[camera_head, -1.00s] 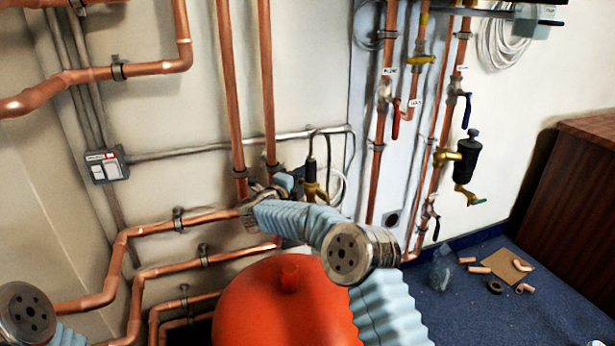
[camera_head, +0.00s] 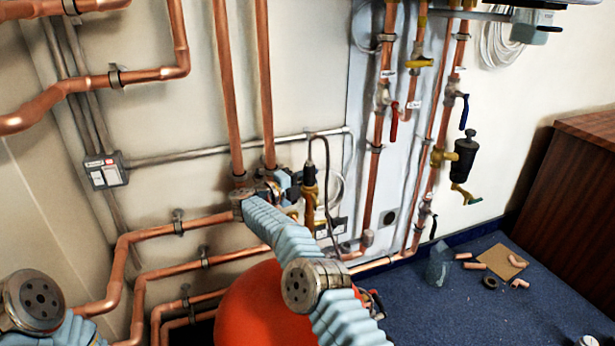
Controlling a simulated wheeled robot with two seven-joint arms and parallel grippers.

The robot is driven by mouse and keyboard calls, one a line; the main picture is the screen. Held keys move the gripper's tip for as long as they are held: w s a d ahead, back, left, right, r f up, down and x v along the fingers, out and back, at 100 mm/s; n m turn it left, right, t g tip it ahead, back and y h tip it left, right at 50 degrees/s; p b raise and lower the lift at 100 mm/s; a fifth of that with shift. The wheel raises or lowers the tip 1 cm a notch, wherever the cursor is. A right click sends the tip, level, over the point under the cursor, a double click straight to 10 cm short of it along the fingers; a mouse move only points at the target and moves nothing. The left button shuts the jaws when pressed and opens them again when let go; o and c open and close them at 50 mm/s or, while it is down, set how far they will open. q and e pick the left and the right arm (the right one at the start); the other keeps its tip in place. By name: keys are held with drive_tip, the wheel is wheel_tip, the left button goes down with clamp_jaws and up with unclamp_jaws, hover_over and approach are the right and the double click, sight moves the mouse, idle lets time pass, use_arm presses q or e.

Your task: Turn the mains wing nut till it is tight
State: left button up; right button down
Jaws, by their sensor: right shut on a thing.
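My right arm (camera_head: 290,250) comes up from the bottom and ends at the pipe fittings by the wall. Its gripper (camera_head: 287,184) is small and partly covered by my own wrist. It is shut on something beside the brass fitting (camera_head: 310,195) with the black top. What lies between the fingers is hidden; by its place it appears to be the mains wing nut, but its wings and its angle cannot be made out. My left arm (camera_head: 38,302) shows only as a joint and sleeve at the bottom left; its gripper is out of view.
Two copper pipes (camera_head: 225,90) drop to the fittings. A red tank (camera_head: 250,312) stands below my right arm. A valve with a red lever (camera_head: 394,112), one with a blue lever (camera_head: 464,112) and a black filter (camera_head: 465,160) are to the right. Pipe offcuts (camera_head: 475,266) lie on the blue floor.

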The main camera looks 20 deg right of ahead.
drive_tip(key=shift+f, duration=0.15)
drive_tip(key=c, duration=1)
unclamp_jaws()
drive_tip(key=shift+o, duration=0.2)
